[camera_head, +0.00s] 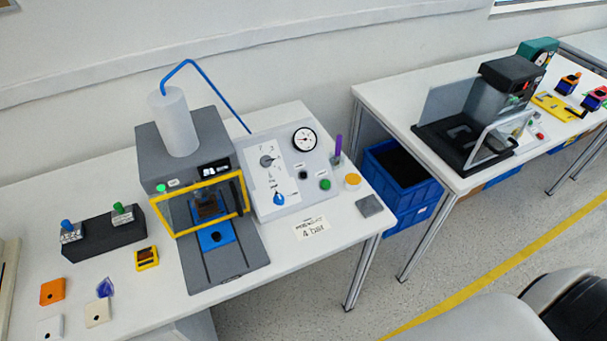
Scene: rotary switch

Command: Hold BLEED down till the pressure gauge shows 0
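A light grey sloped control panel (265,207) stands on the near white table, right of a dark grey press. A round white pressure gauge (304,139) with a black rim sits at its upper right; its needle is too small to read surely. Below the gauge are a black button (303,175) and a green button (325,185). A dark rotary knob (266,161) and a blue knob (278,199) are on the panel's left part. The labels are too small to read, so I cannot tell which control is BLEED. Neither of my grippers is in view.
The press (185,150) has a yellow-framed guard and a blue hose (205,82). A card reading "4 bar" (312,229) lies before the panel. A yellow-topped cup (352,181) and a purple marker (338,147) stand at its right. Blue crates (400,180) sit between the tables.

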